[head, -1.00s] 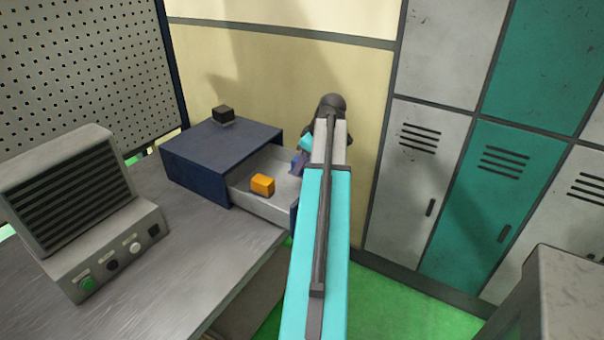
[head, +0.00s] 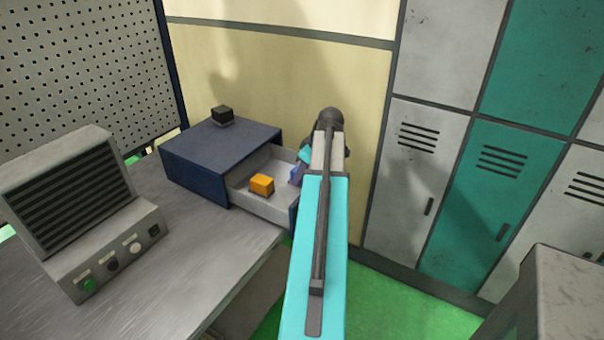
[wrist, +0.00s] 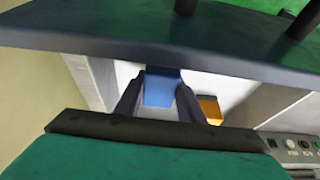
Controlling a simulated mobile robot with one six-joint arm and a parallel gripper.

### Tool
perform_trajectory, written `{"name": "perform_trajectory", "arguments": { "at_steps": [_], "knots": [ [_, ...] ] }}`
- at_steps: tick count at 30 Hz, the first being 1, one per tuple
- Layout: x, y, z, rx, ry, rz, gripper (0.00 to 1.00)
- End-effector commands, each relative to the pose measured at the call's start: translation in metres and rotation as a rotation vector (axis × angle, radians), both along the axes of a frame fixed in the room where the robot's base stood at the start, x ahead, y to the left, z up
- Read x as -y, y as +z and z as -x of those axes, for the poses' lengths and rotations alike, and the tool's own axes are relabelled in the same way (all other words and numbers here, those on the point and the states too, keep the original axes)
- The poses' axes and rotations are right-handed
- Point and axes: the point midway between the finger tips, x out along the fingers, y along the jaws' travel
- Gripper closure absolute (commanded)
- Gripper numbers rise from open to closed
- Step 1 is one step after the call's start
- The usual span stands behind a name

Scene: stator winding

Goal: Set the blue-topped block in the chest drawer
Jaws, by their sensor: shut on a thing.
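The chest (head: 200,165) is a dark blue box on the bench, with its pale-lined drawer (head: 255,203) pulled out to the right. In the wrist view the blue-topped block (wrist: 161,88) is between the two dark fingers of my gripper (wrist: 159,98), which is shut on it. The pale drawer floor shows around it and the dark blue drawer front (wrist: 130,32) crosses above it. In the head view my arm hides most of the gripper; a bit of blue (head: 295,174) shows at the drawer's right end. I cannot tell whether the block touches the drawer floor.
An orange block (head: 262,184) lies in the drawer, beside the held block; it also shows in the wrist view (wrist: 210,108). A black cube (head: 222,114) sits on the chest top. A grey machine with buttons (head: 85,220) stands at left. Lockers (head: 470,180) line the right.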

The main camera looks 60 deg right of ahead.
Motion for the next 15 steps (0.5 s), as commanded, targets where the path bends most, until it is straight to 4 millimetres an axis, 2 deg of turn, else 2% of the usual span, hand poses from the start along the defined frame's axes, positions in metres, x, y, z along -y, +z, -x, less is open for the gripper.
{"name": "perform_trajectory", "arguments": {
  "at_steps": [11,12,14,15],
  "knots": [
    [-0.0003,-0.0031,-0.0006,0.001,0.001,0.0,1.0],
    [-0.0003,-0.0026,-0.0005,0.0,0.001,0.0,0.58],
    [-0.0003,-0.0026,-0.0006,0.0,0.001,0.0,0.48],
    [-0.0004,-0.0026,-0.0006,0.0,0.001,-0.001,0.46]
  ]
}}
